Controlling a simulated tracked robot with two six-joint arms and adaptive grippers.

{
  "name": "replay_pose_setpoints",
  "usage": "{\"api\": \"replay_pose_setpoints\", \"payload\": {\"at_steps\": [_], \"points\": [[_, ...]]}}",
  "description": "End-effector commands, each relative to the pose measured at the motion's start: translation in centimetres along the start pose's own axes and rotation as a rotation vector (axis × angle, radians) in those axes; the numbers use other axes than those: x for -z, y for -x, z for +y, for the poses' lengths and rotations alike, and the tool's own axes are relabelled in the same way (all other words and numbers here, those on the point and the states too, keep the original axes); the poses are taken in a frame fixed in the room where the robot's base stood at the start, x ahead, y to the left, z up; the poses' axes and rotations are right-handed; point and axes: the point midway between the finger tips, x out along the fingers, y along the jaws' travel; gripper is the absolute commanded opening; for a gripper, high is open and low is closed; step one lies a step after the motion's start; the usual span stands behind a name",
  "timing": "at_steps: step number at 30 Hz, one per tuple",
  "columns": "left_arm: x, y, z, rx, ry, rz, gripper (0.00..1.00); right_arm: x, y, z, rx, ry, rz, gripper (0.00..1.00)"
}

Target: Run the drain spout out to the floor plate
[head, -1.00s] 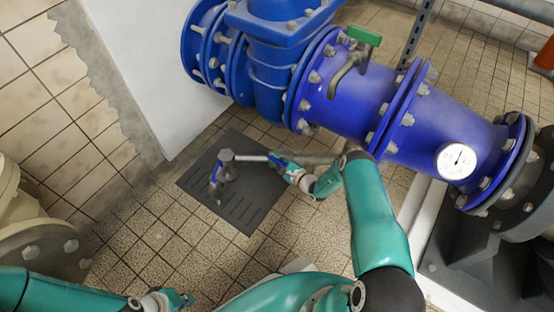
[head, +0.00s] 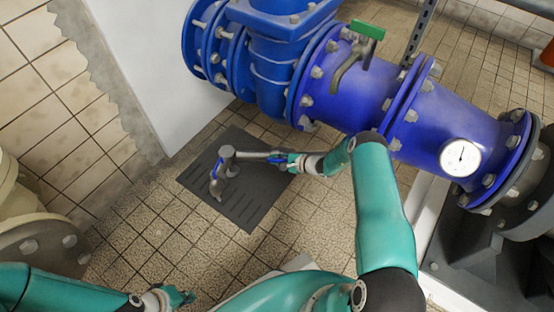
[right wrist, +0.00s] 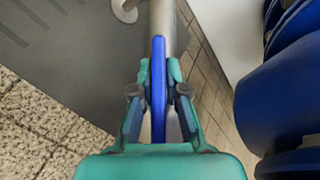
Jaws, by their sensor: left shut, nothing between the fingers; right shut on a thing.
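The drain spout (head: 250,155) is a grey pipe lying out over the dark floor plate (head: 250,208). Its outer end bends down at an elbow, with a blue part (head: 215,170) beside the down-turned end. Whether that end touches the plate I cannot tell. My right gripper (head: 288,161) is shut on a blue handle at the spout's inner part. In the right wrist view the blue handle (right wrist: 158,75) stands between the fingers (right wrist: 158,95), with the grey pipe (right wrist: 163,22) behind it. My left gripper (head: 184,297) is shut and empty, low at the left.
A large blue flanged pipe (head: 345,105) with a green-handled valve (head: 367,30) and a round gauge (head: 460,157) runs above and right of the spout. A white wall block (head: 140,80) stands behind the plate. Tiled floor (head: 150,222) is clear in front of the plate.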

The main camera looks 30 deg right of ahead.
Motion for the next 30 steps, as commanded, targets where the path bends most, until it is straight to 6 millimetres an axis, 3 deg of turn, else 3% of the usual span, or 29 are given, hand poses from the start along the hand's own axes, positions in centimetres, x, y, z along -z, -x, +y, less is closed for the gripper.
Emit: {"api": "replay_pose_setpoints", "payload": {"at_steps": [8,9,13,23,30], "points": [[0.0,0.0,0.0,0.000,0.000,0.000,0.00,-0.3,-0.2,0.7,-0.013,0.002,-0.005,0.00],[0.0,0.0,0.0,0.000,0.000,0.000,0.00,-0.3,-0.2,0.7,-0.013,0.002,-0.005,0.19],[0.0,0.0,0.0,0.000,0.000,0.000,0.00,-0.2,-0.2,0.6,-0.011,0.001,-0.005,0.38],[0.0,0.1,0.0,0.000,0.000,0.000,0.00,-0.2,0.0,0.1,-0.005,0.001,-0.003,0.38],[0.0,0.1,0.0,0.000,0.000,0.000,0.00,-1.7,1.3,-2.0,-0.004,0.004,-0.004,0.38]]}}
